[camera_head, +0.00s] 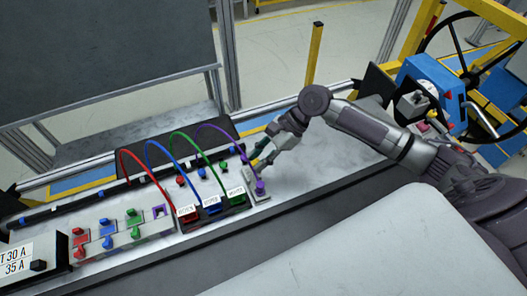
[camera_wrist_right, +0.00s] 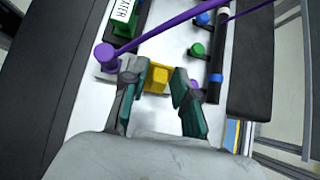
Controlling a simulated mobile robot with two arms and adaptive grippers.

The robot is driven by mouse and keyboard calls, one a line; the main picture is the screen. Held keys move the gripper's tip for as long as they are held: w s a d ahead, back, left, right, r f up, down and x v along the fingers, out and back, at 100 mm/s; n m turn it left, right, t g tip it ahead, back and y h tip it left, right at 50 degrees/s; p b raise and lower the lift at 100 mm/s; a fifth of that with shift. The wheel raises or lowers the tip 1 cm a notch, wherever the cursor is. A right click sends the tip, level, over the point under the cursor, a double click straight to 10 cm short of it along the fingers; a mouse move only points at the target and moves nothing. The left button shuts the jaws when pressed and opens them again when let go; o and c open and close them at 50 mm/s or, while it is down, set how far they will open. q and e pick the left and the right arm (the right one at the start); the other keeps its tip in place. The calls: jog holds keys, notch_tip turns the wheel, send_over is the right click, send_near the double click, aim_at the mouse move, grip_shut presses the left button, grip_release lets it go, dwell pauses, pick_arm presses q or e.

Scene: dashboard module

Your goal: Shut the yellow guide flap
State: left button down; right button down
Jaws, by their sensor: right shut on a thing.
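The yellow guide flap (camera_wrist_right: 158,76) shows in the right wrist view as a small yellow block on a light plate at the module's end. My right gripper (camera_wrist_right: 157,82) has its teal-lined fingertips on either side of it and is shut on it. In the head view, my right gripper (camera_head: 268,160) reaches down to the right end of the dashboard module, and the flap is mostly hidden there. The flap's exact angle is hard to tell. My left gripper is in neither view.
A purple plug (camera_head: 260,187) with a purple cable stands close beside my right gripper. Red, blue and green cables arch over labelled sockets to the left. A blue machine with a handwheel (camera_head: 450,35) stands at the upper right. The grey bench (camera_head: 330,165) right of the module is clear.

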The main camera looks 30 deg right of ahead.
aim_at(246, 175)
jog(key=h, duration=0.1)
jog(key=a+h, duration=0.1)
jog(key=shift+w+a+h, duration=0.15)
jog(key=shift+a+h, duration=0.15)
jog(key=shift+h, duration=0.1)
jog(key=h, duration=0.1)
jog(key=a+h, duration=0.1)
jog(key=shift+a+f+h, duration=0.1)
jog(key=shift+f+h, duration=0.15)
jog(key=shift+h, duration=0.05)
jog(key=h, duration=0.1)
jog(key=a+f+h, duration=0.1)
jog(key=h, duration=0.1)
jog(key=shift+a+f+h, duration=0.15)
jog(key=shift+f+h, duration=0.1)
jog(key=shift+h, duration=0.45)
jog(key=shift+f, duration=0.1)
jog(key=c, duration=1.1)
grip_release()
jog(key=shift+r, duration=0.25)
jog(key=shift+g, duration=0.3)
jog(key=r, duration=0.3)
jog(key=a+r, duration=0.1)
jog(key=r, duration=0.7)
jog(key=shift+a+r, duration=0.2)
jog(key=shift+a, duration=0.1)
